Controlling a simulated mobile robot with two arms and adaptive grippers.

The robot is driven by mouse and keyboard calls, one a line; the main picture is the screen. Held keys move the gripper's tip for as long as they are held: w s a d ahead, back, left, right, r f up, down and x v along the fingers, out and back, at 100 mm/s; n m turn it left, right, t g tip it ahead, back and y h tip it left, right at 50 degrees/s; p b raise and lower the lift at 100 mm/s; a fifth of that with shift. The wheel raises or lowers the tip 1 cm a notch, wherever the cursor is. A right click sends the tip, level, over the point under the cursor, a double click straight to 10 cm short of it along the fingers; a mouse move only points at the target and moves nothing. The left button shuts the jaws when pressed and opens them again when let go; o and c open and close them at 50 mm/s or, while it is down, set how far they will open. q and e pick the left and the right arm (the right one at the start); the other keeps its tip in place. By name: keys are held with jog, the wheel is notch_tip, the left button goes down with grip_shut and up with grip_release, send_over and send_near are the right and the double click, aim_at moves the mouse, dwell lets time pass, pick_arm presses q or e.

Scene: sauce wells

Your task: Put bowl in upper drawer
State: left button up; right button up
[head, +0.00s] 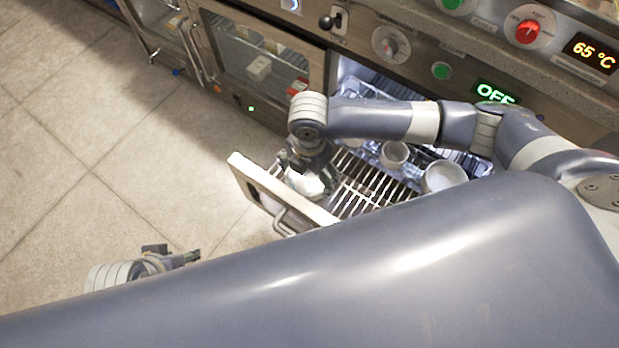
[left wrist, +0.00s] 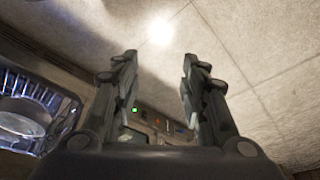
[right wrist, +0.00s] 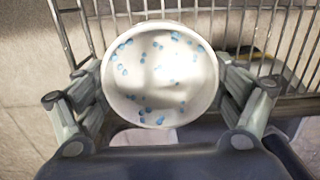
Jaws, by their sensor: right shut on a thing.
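A white bowl with blue dots inside (right wrist: 160,75) fills the middle of the right wrist view. In the head view the bowl (head: 304,184) is partly hidden under my right gripper (head: 308,168). The right gripper is shut on the bowl, with a finger at each side. The bowl is at the front end of an open drawer (head: 325,215) with a wire rack. I cannot tell whether it touches the rack. My left gripper (head: 190,258) is open and empty, away from the drawer; its spread fingers show in the left wrist view (left wrist: 157,75).
Two more pale bowls, a smaller one (head: 394,153) and a larger one (head: 446,176), are farther back in the drawer area. A glass-fronted cabinet (head: 262,60) stands beyond. My arm hides part of the drawer. The tiled floor (head: 110,170) at left is clear.

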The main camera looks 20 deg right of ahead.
aim_at(308, 185)
notch_tip(308, 185, down, 2)
jog(key=shift+f, duration=0.15)
pick_arm(q)
jog(key=w, duration=0.1)
jog(key=w+d+t, duration=0.1)
jog(key=w, duration=0.1)
jog(key=shift+w+r+t, duration=0.15)
jog(key=shift+w+t, duration=0.05)
jog(key=shift+t, duration=0.1)
pick_arm(e)
jog(key=o, duration=1)
jog(key=shift+f, duration=0.1)
jog(key=shift+c, duration=0.2)
pick_arm(q)
jog(key=shift+s, duration=0.1)
